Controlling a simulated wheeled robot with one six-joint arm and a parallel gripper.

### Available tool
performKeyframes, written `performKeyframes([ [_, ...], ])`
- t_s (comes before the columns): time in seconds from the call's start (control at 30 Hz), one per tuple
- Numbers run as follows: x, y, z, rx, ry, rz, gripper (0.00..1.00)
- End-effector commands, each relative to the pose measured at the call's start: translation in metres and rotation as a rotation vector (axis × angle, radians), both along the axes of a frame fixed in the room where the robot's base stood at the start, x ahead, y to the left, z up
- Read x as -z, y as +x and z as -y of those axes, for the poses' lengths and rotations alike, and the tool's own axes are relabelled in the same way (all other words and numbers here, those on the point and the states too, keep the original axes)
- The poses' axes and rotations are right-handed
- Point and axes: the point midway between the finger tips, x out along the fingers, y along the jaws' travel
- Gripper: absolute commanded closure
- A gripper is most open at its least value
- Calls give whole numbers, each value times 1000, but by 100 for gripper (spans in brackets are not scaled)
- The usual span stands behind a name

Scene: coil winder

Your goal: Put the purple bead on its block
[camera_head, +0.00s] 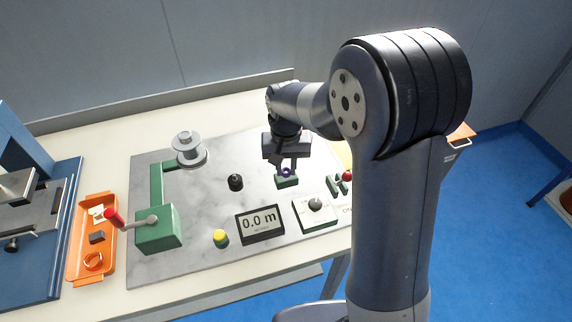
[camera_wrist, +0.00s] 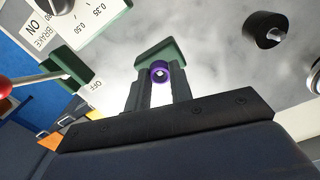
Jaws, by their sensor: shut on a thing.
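The purple bead (camera_wrist: 159,71) is a small ring with a pale hole, held between the fingertips of my gripper (camera_wrist: 158,84). My gripper is shut on it, and in the head view it (camera_head: 287,168) points down at the board. The green block (camera_head: 287,181) is right under the bead in the head view. In the wrist view the block (camera_wrist: 165,52) shows just beyond the fingertips. I cannot tell whether the bead touches the block or is slightly above it.
A black knob (camera_head: 235,182) stands left of the block. A dial panel (camera_head: 315,210), a red-knobbed brake lever (camera_head: 347,176) and the meter display (camera_head: 259,223) are close by. The green winder with red crank (camera_head: 158,229) and an orange tray (camera_head: 91,273) are at the left.

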Motion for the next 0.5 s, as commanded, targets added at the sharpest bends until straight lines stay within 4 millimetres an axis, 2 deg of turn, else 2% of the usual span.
performKeyframes([
  [0.2, 7, 0, 0, 0, 0, 0, 99],
  [0.23, 6, 0, 0, 0, 0, 0, 76],
  [0.5, 6, 0, 0, 0, 0, 0, 54],
])
